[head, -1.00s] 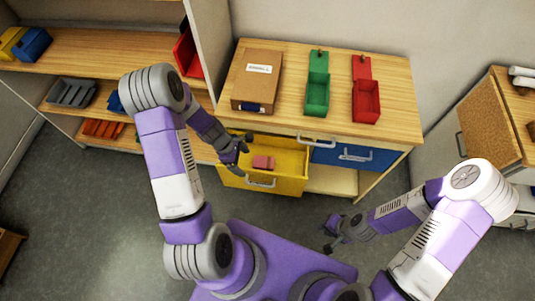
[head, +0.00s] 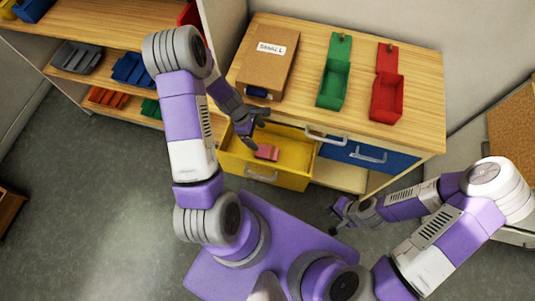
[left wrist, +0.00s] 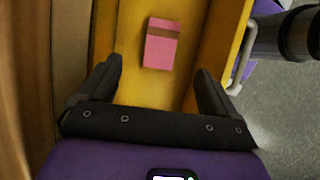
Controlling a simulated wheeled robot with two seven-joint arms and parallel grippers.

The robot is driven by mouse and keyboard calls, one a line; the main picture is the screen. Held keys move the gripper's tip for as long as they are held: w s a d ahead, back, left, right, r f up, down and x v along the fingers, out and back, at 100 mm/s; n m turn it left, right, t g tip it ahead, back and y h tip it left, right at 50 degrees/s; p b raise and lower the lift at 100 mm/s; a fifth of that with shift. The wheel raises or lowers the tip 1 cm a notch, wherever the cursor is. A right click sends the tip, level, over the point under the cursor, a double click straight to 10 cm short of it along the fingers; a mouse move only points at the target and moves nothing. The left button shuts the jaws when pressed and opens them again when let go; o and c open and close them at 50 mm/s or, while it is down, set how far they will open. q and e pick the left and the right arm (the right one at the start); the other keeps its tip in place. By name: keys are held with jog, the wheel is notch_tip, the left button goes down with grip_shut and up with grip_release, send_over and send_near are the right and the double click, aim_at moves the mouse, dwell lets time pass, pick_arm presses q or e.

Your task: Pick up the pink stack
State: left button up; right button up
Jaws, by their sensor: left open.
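The pink stack (head: 266,152) lies in the open yellow drawer (head: 236,165). In the left wrist view the stack (left wrist: 162,45) is a pink block with a brown band across it, lying flat on the yellow drawer floor, ahead of the fingertips. My left gripper (head: 257,129) is open and empty over the back left of the drawer. Its two fingers (left wrist: 160,75) are spread wider than the stack and do not touch it. My right gripper (head: 337,216) is low at the right, away from the drawer, with its fingers looking apart.
A wooden cabinet top (head: 300,105) above the drawer carries a brown box marked SMALL (head: 264,60), an open green box (head: 334,84) and an open red box (head: 388,96). A blue drawer (head: 370,155) is to the right. Shelves with coloured bins (head: 75,57) stand at left.

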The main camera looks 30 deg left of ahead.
pick_arm(q)
jog(key=b, duration=0.4)
send_near(265, 151)
jog(key=shift+w+d+f, duration=0.15)
jog(key=shift+w+f, duration=0.05)
jog(key=shift+f, duration=0.2)
jog(key=shift+w+f, duration=0.1)
jog(key=shift+f, duration=0.4)
jog(key=b+x, duration=0.1)
jog(key=x, duration=0.2)
jog(key=b+x, duration=0.2)
jog(key=x, duration=0.2)
jog(key=shift+d, duration=0.25)
jog(key=c, duration=1.2)
jog(key=shift+o, duration=0.2)
jog(key=shift+r, duration=0.1)
